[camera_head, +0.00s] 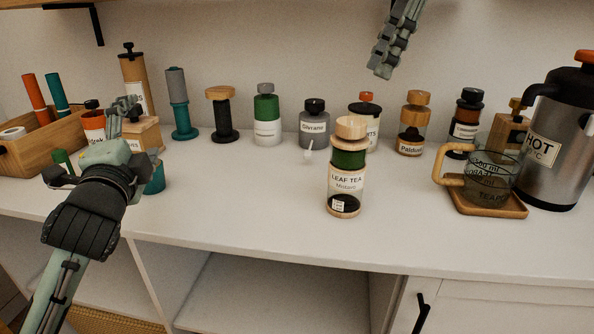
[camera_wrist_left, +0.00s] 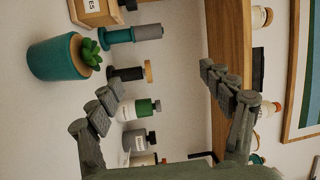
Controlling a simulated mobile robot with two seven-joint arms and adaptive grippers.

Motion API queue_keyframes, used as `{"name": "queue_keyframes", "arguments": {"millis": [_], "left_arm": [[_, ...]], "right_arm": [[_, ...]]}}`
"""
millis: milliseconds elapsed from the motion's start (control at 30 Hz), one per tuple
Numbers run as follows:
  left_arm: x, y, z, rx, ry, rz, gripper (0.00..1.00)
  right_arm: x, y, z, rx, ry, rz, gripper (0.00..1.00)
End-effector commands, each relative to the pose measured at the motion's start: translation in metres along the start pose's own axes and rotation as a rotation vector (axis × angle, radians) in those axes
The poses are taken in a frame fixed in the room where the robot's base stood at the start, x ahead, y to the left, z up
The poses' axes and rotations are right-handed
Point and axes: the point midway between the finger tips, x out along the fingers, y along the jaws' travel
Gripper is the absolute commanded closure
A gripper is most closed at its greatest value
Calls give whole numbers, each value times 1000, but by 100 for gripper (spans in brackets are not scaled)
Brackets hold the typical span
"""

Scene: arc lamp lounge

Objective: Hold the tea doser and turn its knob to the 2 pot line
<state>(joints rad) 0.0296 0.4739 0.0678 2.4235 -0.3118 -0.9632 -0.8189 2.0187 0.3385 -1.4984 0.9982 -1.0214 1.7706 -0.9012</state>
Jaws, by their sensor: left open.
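The tea doser (camera_head: 347,182) stands upright near the front of the white counter, right of centre in the head view. It has a "LEAF TEA" label, a green band, dark contents low down and a round wooden knob (camera_head: 351,127) on top. The pot line marks are too small to read. My left gripper (camera_head: 95,138) is open and empty, well to the left of the doser. Its spread fingers also show in the left wrist view (camera_wrist_left: 162,76). Part of my right gripper (camera_head: 382,68) hangs at the top edge, above and behind the doser; its jaw opening cannot be made out.
Several jars and grinders, including a green jar (camera_head: 267,117) and a grey jar (camera_head: 313,125), line the wall. A teal plant pot (camera_wrist_left: 55,58) sits by my left gripper.

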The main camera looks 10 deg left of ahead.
Motion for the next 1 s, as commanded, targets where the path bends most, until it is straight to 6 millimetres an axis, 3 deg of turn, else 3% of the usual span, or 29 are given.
{"name": "queue_keyframes", "arguments": {"millis": [133, 267, 400, 500, 633, 800, 1000], "left_arm": [[-4, -18, -77, 217, 184, -69, 20], [-21, -26, -150, 473, 359, -163, 20], [-55, -16, -223, 815, 548, -304, 20], [-79, 2, -255, 1049, 652, -405, 20], [-102, 30, -275, 1287, 747, -509, 20], [-117, 54, -282, 1463, 810, -588, 20], [-114, 63, -292, 1507, 826, -608, 20]], "right_arm": [[0, 0, 0, 0, 0, 0, 66], [0, 0, 0, 0, 0, 0, 66], [0, 0, 0, 0, 0, 0, 66], [0, 0, 0, 0, 0, 0, 66], [0, 0, 0, 0, 0, 0, 66], [0, 0, 0, 0, 0, 0, 66], [0, 0, 0, 0, 0, 0, 66]]}}
